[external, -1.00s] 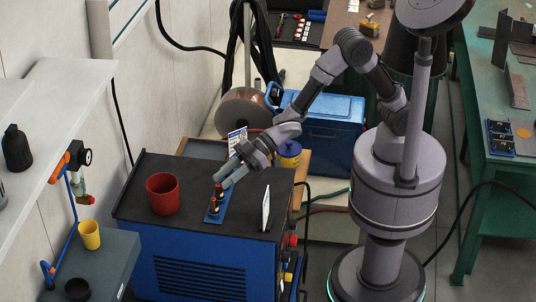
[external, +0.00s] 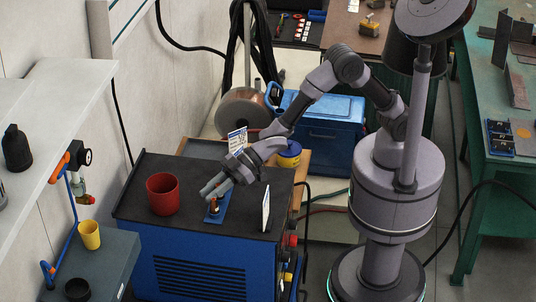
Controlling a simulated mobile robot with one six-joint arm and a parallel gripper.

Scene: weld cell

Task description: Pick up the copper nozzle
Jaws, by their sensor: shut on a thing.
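The copper nozzle (external: 214,205) stands on a small blue holder (external: 217,216) on the dark top of the blue machine. Only a small orange-brown part of it shows below my fingers. My gripper (external: 210,190) reaches down from the right and is shut on the nozzle, covering its upper part. Whether the nozzle is clear of the holder cannot be told.
A red cup (external: 163,193) stands left of my gripper on the machine top (external: 150,222). A thin white upright panel (external: 265,209) stands to the right. Behind are a white printed card (external: 237,141) and a blue-and-yellow can (external: 289,154).

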